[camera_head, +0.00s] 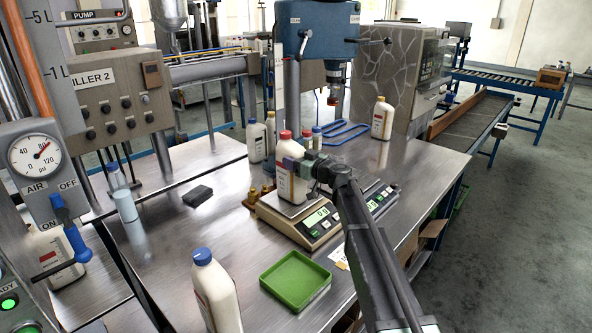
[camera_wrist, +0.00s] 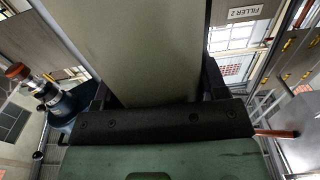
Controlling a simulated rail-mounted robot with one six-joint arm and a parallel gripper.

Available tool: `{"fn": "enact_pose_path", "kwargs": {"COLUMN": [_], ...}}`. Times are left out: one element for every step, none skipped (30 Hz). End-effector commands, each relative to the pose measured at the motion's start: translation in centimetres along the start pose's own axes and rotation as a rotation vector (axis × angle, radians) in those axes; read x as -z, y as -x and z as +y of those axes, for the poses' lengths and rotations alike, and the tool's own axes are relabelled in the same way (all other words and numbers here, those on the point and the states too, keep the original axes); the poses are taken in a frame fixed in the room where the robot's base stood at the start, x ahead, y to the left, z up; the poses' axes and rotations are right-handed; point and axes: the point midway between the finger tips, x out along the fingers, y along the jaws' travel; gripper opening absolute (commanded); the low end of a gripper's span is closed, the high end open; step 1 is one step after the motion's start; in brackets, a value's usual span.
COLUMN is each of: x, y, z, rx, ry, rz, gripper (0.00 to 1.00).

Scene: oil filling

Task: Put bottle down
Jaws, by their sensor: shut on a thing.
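My gripper (camera_head: 307,171) is shut on a white bottle with a red cap (camera_head: 288,183). The bottle is upright over the pan of a weighing scale (camera_head: 294,232) with a lit green display. I cannot tell whether the bottle's base touches the pan. In the wrist view the bottle (camera_wrist: 155,50) fills the space between the dark jaws, and its cap and base are out of view.
A green tray (camera_head: 295,281) and a blue-capped bottle (camera_head: 215,290) are in front of the scale. Other bottles (camera_head: 256,141) stand behind. Bare metal table (camera_head: 400,165) lies to the right.

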Motion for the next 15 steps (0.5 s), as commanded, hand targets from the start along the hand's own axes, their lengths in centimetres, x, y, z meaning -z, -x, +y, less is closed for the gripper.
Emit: {"fn": "enact_pose_path", "kwargs": {"x": [-0.10, 0.04, 0.13, 0.14, 0.15, 0.13, 0.05, -0.07, -0.22, -0.25, -0.16, -0.14, -0.14, -0.14, -0.14], "y": [0.00, 0.00, 0.00, 0.00, 0.00, 0.01, 0.00, 0.00, 0.00, 0.01, 0.00, 0.01, 0.00, 0.00, 0.00], "z": [0.00, 0.00, 0.00, 0.00, 0.00, -0.01, 0.00, 0.00, 0.00, 0.00, 0.00, -0.01, 0.00, 0.00, 0.00], "rx": [0.000, 0.000, 0.000, 0.000, 0.000, 0.000, 0.000, 0.000, 0.000, 0.000, 0.000, 0.000, 0.000, 0.000, 0.000], "ry": [-0.001, -0.001, -0.001, -0.001, -0.001, -0.001, -0.001, -0.001, -0.001, 0.000, 0.000, 0.000, 0.000, 0.000, 0.000], "rz": [0.001, 0.001, 0.001, 0.001, 0.001, 0.001, 0.001, 0.001, 0.001, 0.000, 0.000, 0.000, 0.000, 0.000, 0.000], "gripper": [0.00, 0.00, 0.00, 0.00, 0.00, 0.00, 0.00, 0.00, 0.00, 0.67, 0.72, 0.78, 0.83, 0.87, 0.91]}}
